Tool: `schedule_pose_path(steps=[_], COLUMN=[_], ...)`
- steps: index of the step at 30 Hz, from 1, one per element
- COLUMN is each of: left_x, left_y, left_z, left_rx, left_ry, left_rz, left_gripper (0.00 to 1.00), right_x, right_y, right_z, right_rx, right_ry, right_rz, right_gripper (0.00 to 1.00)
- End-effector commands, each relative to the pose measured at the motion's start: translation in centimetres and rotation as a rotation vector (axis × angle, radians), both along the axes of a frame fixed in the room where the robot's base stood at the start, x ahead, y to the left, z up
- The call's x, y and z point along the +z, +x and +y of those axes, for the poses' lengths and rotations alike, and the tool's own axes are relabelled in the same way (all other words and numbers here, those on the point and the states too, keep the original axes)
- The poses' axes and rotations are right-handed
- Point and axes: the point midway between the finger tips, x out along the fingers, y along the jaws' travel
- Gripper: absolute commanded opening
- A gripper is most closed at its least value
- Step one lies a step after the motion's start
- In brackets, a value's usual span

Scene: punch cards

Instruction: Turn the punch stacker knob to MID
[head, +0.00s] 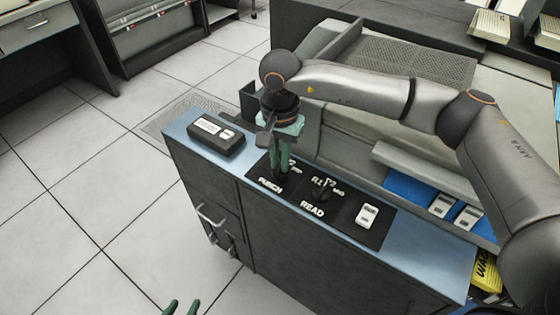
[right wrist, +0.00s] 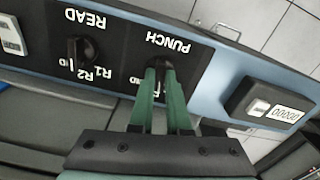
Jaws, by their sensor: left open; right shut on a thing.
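The dark punch stacker knob (right wrist: 164,60) sits on the black panel by the word PUNCH, mostly hidden by green fingers. My right gripper (head: 281,174) points down onto it and is shut on it; its fingertips also show in the right wrist view (right wrist: 162,68). The scale marks beside the knob are partly covered, and I cannot tell which mark it points to. My left gripper (head: 183,308) is open, with only its green fingertips showing at the bottom edge of the head view, far from the panel.
The dark read knob (head: 323,188) stands close to the right, on the same panel (head: 345,232), beside a white switch (head: 367,215). A black counter box (head: 216,136) sits to the left on the blue cabinet top (head: 180,132). A grey machine body rises behind.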

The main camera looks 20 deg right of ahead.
Motion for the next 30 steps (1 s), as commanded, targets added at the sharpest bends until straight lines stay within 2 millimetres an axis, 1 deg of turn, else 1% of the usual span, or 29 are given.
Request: schedule_pose_path(steps=[18, 24, 30], left_x=[-1.5, -1.5, -1.6], left_y=[-0.5, -0.4, -0.3], left_z=[0.4, 0.5, 0.5], left_rx=[0.002, 0.003, 0.004], left_ry=[0.008, 0.008, 0.008], left_rz=[0.008, 0.005, 0.003], left_gripper=[0.5, 0.5, 0.5], right_x=[0.0, 0.0, 0.1], right_y=[0.0, 0.0, 0.1], right_z=[0.0, 0.0, 0.0], right_rx=[-0.584, -0.748, -0.873], right_ry=[0.0, 0.001, 0.001], right_rz=[-0.001, -0.002, -0.002], right_gripper=[0.0, 0.0, 0.0])
